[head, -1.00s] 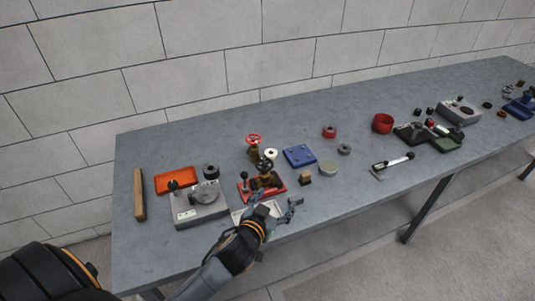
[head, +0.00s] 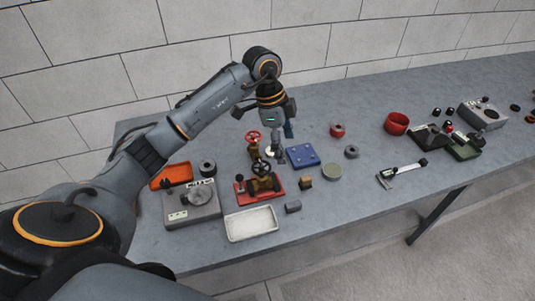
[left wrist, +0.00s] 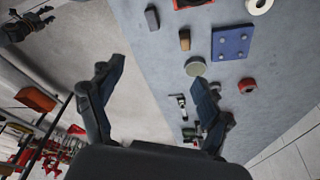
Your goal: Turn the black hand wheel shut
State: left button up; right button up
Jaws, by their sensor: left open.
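The black hand wheel (head: 262,168) sits on a brass valve on a red base (head: 244,196) near the middle of the table. A second valve with a red hand wheel (head: 253,137) stands just behind it. My left gripper (head: 283,141) is open and empty, pointing down above the table, behind and right of the black wheel and not touching it. In the left wrist view its fingers (left wrist: 162,76) are spread wide, and only an edge of the red base (left wrist: 192,4) shows at the top. A dark gripper-like shape at that view's upper left is probably my right gripper (left wrist: 28,26).
A blue plate (head: 303,154) lies right of the valves. A grey device with a dial (head: 190,211) stands left. A white tray (head: 251,224) and a small grey block (head: 293,207) lie in front. A wooden block (head: 306,183) is close on the right. The wall is behind.

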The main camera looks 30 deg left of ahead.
pick_arm(q)
jog(key=a+r+n+y, duration=0.2)
jog(key=a+n+y, duration=0.1)
jog(key=a, duration=0.4)
send_near(261, 168)
jog(key=shift+g, duration=0.4)
jog(key=f, duration=0.2)
jog(key=f+p, duration=0.1)
jog(key=f, duration=0.1)
jog(key=w+f, duration=0.1)
jog(key=f, duration=0.1)
jog(key=shift+w+f, duration=0.1)
jog(key=shift+f, duration=0.85)
pick_arm(e)
jog(key=shift+w+d+r, duration=0.2)
jog(key=shift+w+r, duration=0.05)
jog(key=shift+r, duration=0.5)
pick_arm(q)
jog(key=c, duration=1.2)
jog(key=shift+o, duration=0.2)
